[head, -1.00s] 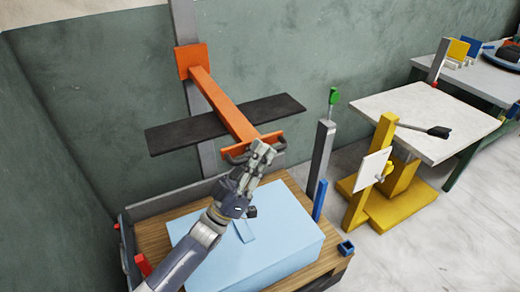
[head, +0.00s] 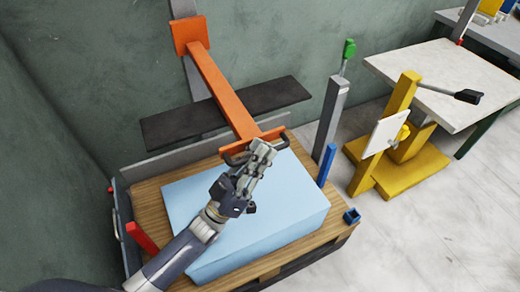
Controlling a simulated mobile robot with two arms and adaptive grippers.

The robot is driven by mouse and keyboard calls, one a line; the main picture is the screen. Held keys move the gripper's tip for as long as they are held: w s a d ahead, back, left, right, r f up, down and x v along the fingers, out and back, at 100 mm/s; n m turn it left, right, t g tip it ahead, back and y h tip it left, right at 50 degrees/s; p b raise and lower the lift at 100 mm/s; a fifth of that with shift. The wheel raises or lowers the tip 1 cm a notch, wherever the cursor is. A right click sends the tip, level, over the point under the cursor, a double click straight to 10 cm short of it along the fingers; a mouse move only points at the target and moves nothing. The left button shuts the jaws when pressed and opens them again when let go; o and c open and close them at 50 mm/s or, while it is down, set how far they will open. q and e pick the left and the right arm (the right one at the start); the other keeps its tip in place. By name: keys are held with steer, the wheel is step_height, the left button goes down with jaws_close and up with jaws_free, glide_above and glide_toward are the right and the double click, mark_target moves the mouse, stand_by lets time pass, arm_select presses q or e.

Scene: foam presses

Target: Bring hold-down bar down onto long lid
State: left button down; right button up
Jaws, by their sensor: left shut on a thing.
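The hold-down bar is an orange beam (head: 222,88) coming forward from a grey upright column at the back wall, with a long black board (head: 185,126) across it. Its front end has an orange crosspiece with a dark handle. My left gripper (head: 260,156) is shut on this handle; its fingers hide part of it. A large light blue block (head: 290,205), whose top seems to be the long lid, lies under the handle. The bar's front end overlaps its back edge in the head view; I cannot tell whether they touch. My right gripper is out of view.
The block rests on a wooden pallet-like base (head: 150,202). A red peg (head: 142,237) stands at left, a blue post (head: 327,166) and a grey post with a green knob (head: 347,50) at right.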

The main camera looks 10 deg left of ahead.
arm_select(q)
steer(key=c, duration=1.9)
jaws_free()
steer(key=v, duration=1.2)
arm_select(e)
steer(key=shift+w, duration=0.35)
